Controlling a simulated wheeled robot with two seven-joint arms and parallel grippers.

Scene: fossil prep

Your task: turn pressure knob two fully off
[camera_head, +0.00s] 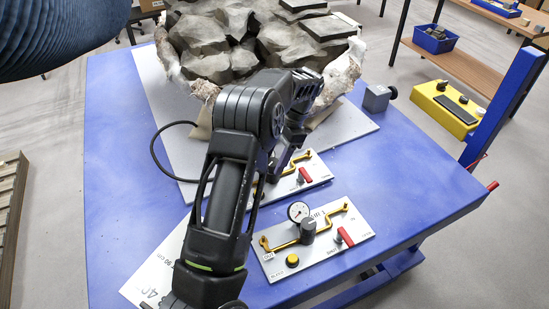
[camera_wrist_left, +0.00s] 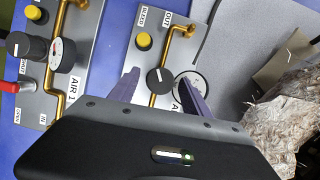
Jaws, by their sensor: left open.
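The farther valve panel (camera_head: 318,168) is partly hidden by my left arm in the head view; its red lever (camera_head: 305,175) shows. In the left wrist view this panel has a black pressure knob (camera_wrist_left: 158,80) with a white line, beside a gauge (camera_wrist_left: 192,86) partly covered by a finger. Its label is mostly hidden. My left gripper (camera_wrist_left: 160,75) is open, with its fingertips on either side of the knob in the picture. I cannot tell whether they touch it. In the head view the gripper (camera_head: 275,175) is mostly hidden. My right gripper is not in view.
The nearer panel, marked AIR 1 (camera_wrist_left: 48,112), has its own black knob (camera_head: 308,229), gauge (camera_head: 298,211), yellow button (camera_head: 292,260) and red lever (camera_head: 345,237). A large rock block (camera_head: 215,50) stands behind. A dark blue ribbed hose (camera_head: 60,35) hangs at upper left.

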